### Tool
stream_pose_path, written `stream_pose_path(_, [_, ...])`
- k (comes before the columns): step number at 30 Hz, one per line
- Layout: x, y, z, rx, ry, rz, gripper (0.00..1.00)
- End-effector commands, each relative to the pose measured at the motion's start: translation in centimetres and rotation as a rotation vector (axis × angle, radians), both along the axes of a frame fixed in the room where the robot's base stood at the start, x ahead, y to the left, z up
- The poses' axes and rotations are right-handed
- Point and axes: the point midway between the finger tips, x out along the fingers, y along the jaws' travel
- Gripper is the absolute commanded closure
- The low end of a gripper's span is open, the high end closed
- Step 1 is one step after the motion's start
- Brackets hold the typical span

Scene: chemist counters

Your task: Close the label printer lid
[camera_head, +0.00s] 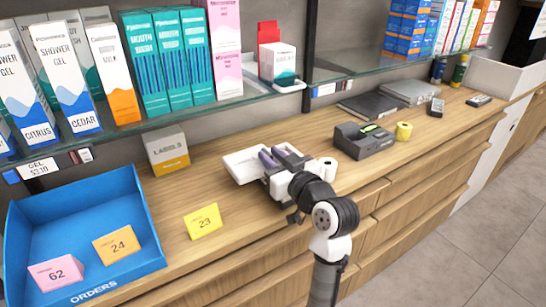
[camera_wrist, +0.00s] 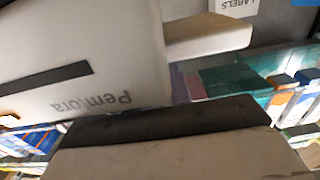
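A white device (camera_head: 243,164), which looks like the label printer, sits on the wooden counter, with purple parts showing at its right side. My arm and gripper (camera_head: 287,160) cover much of it, so I cannot tell its lid's angle in this view. In the wrist view a large white panel (camera_wrist: 75,50) with a dark slot and upside-down "Pemfora" lettering fills the upper left, very close. A pale ledge (camera_wrist: 208,36) juts out beside it. A dark bar and pale block, likely my gripper, span the bottom. Contact and finger opening cannot be made out.
A white roll (camera_head: 328,169) stands just right of my gripper. A labels box (camera_head: 167,150), yellow card (camera_head: 203,222) and blue orders tray (camera_head: 148,257) lie left. A glass shelf (camera_head: 190,111) overhangs behind.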

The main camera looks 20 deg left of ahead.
Motion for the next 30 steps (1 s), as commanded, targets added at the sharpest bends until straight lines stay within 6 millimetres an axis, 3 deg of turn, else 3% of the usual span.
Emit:
stream_pose_path(1, [0.0, 0.0, 0.0, 0.000, 0.000, 0.000, 0.86])
stream_pose_path(4, [0.0, 0.0, 0.0, 0.000, 0.000, 0.000, 0.99])
stream_pose_path(14, [0.1, -0.1, 0.0, 0.000, 0.000, 0.000, 1.00])
stream_pose_path(24, [5.2, -4.1, -0.1, 0.001, -0.001, -0.004, 1.00])
stream_pose_path(30, [6.4, -5.0, 0.0, 0.001, 0.001, -0.002, 1.00])
